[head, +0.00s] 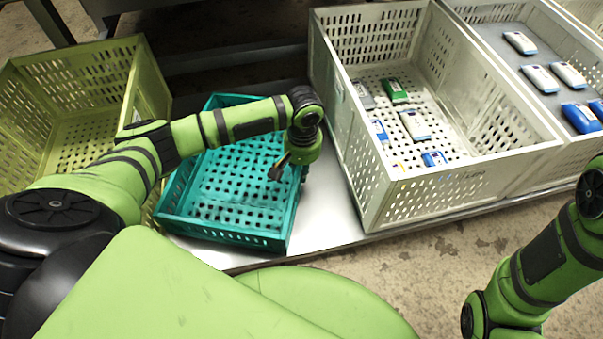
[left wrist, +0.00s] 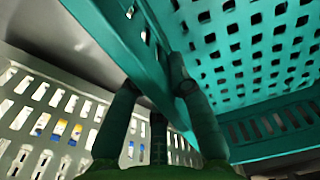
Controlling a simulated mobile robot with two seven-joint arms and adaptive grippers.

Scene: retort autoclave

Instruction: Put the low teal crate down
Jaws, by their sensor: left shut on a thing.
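The low teal crate (head: 222,231) is empty, with a perforated floor and walls. In the head view it is between the olive crate and the white crate, over a bright metal surface (head: 327,205). I cannot tell whether its base touches that surface. My left gripper (head: 281,170) is shut on the crate's right wall. In the left wrist view, the fingers (left wrist: 155,100) straddle the teal wall (left wrist: 112,38), with the crate floor to the right. My left forearm hides part of the crate's far side. My right arm shows at the lower right, but its gripper is out of view.
An olive crate (head: 75,80) stands to the left, partly behind my arm. A tall white crate (head: 375,185) with several small packs stands close on the right. Beyond it another light crate (head: 540,165) holds more packs. A narrow strip of metal is bare beside the teal crate.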

